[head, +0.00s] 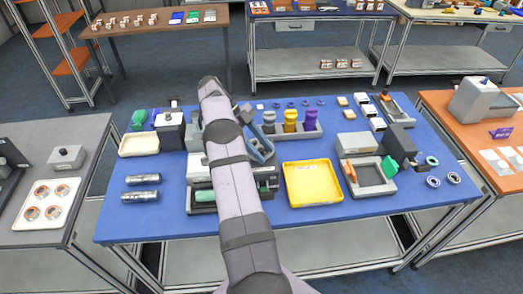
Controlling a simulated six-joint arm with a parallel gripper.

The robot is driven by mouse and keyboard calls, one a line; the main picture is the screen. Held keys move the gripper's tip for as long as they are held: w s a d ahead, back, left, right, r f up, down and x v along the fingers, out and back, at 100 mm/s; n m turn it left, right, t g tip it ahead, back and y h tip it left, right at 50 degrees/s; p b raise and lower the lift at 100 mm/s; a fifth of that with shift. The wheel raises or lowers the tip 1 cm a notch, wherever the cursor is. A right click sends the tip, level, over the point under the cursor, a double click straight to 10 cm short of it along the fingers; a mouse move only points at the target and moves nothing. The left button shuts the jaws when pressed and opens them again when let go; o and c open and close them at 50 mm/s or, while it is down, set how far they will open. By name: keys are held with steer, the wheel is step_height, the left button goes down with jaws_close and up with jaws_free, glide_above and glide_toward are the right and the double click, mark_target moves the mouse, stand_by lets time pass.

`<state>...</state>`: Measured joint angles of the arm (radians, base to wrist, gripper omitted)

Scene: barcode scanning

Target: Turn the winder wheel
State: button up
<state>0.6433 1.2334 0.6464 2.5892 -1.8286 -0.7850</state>
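My arm rises from the bottom centre and bends near the top, covering the middle of the blue table (330,208). My gripper cannot be made out; the arm hides that area. A long grey and black device (203,197) lies partly behind the arm, with a green part (266,187) at its right end. A blue-grey angled piece (260,148) shows just right of the arm; I cannot tell what it belongs to. I cannot clearly pick out the winder wheel.
A yellow tray (313,182) is right of the arm. Yellow and purple spools (290,120) stand behind it. Two metal cylinders (140,195) lie at the left, near a cream tray (138,144). Dark rings (433,181) lie at the right edge. The front right tabletop is clear.

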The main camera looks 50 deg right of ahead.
step_height(320, 180, up, 8)
steer(key=shift+b, duration=0.35)
steer(key=shift+r+p, duration=0.85)
steer(key=shift+p, duration=0.05)
